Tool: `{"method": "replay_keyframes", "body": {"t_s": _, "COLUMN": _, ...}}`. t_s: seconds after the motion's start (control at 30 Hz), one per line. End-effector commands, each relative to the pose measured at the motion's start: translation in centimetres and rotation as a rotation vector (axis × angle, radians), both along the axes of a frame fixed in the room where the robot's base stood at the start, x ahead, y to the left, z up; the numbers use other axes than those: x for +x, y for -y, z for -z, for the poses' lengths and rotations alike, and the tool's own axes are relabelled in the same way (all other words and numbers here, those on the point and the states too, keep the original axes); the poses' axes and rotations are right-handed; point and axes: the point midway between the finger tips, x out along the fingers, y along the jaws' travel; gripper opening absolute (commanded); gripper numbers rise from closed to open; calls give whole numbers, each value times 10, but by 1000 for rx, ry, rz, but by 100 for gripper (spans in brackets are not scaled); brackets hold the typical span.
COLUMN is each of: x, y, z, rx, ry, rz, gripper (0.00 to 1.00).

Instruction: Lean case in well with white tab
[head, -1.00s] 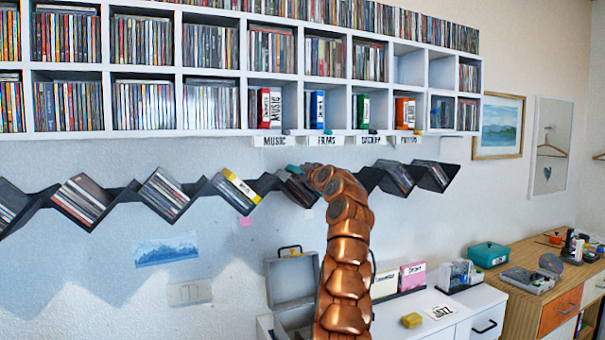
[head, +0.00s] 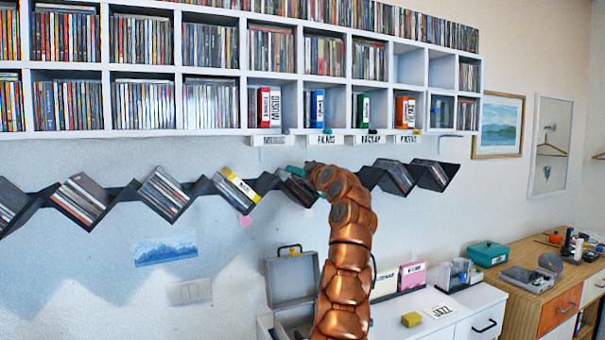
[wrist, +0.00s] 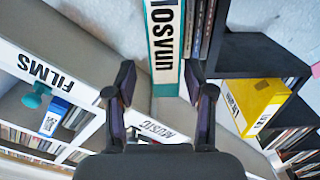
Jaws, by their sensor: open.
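A teal-edged case (wrist: 163,48) with a white lettered face shows at the top middle of the wrist view. It is beside several dark cases (wrist: 205,30) in a well of the black zigzag shelf. My gripper (wrist: 160,100) is open, its two fingers on either side of the case's near end, and I cannot tell if they touch it. In the head view a teal edge (head: 294,171) shows at that well, just left of my gripper (head: 308,178), which largely hides the well. I cannot make out a separate white tab there.
A yellow-tabbed case (head: 241,186) sits in the neighbouring well, left in the head view. Above is a white cubby shelf (head: 180,134) with labels on its lower edge, close to my gripper. An open grey box (head: 292,280) stands on the white cabinet below.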

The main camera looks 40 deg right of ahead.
Motion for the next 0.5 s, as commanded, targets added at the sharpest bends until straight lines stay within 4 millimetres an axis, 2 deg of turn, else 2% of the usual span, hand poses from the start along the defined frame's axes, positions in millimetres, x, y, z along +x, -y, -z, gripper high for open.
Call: {"method": "replay_keyframes", "body": {"t_s": 0.5, "x": -33, "y": -13, "z": -1, "rx": -7, "ry": 0, "rz": 4, "gripper": 53}}
